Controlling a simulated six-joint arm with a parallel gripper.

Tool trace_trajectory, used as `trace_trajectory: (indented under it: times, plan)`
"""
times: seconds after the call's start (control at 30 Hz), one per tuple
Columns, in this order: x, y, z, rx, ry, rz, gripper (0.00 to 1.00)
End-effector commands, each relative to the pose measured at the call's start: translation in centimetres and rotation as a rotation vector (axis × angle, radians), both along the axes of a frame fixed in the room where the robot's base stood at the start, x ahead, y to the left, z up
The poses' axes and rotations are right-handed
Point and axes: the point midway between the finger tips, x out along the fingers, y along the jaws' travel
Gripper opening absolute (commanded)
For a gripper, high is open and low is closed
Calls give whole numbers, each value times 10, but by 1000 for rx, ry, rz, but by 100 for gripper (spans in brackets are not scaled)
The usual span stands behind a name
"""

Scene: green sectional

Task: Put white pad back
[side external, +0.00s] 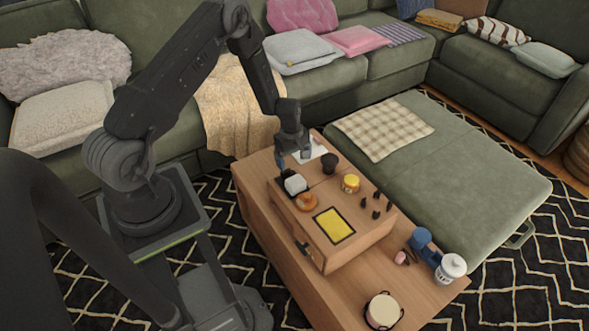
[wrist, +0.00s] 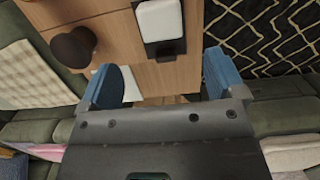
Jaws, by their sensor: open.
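A small white pad (side external: 295,184) sits in a black holder (side external: 283,187) on the raised wooden box on the table. In the wrist view the white pad (wrist: 158,20) lies on its black holder (wrist: 167,49), just beyond my finger gap. A flat white piece (side external: 318,151) lies on the wood behind my gripper. It is partly hidden by my left finger in the wrist view (wrist: 98,80). I cannot tell which white thing the task means. My gripper (side external: 292,160) has two blue fingers, open and empty, above the box's far end (wrist: 163,65).
Close by on the box are a dark cup (side external: 329,162), a yellow jar (side external: 351,183), an orange ring-shaped item (side external: 306,202), several small dark pieces (side external: 376,204) and a yellow framed panel (side external: 334,225). A white jar (side external: 450,268) and a pot (side external: 382,311) stand on the lower table.

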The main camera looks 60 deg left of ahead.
Motion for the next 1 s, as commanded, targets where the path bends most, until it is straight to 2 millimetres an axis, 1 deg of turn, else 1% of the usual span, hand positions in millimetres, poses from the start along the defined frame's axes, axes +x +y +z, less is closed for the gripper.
trace_trajectory:
  times: [0.03, 0.17, 0.27, 0.37, 0.4, 0.47, 0.5, 0.57, 0.6, 0.67, 0.7, 0.77, 0.8, 0.87, 0.9, 0.97, 1.0]
  plan:
    - [0, 1, 6, 1, -2, 0, 89]
    - [2, 1, 18, 3, -7, -12, 89]
    - [8, -4, 43, 13, -31, -66, 89]
    - [15, -16, 89, 32, -77, -174, 89]
    - [17, -23, 111, 43, -98, -230, 89]
    - [16, -34, 145, 59, -130, -318, 89]
    - [14, -42, 166, 70, -150, -378, 89]
    - [8, -55, 197, 89, -179, -464, 89]
    - [4, -63, 217, 103, -199, -522, 89]
    - [-6, -75, 244, 125, -227, -610, 89]
    - [-14, -83, 262, 139, -245, -667, 89]
    - [-27, -96, 287, 164, -272, -751, 89]
    - [-37, -103, 302, 181, -290, -807, 89]
    - [-53, -115, 323, 208, -316, -891, 89]
    - [-65, -122, 335, 227, -332, -948, 89]
    - [-83, -132, 352, 257, -357, -1028, 89]
    - [-96, -138, 362, 276, -371, -1082, 89]
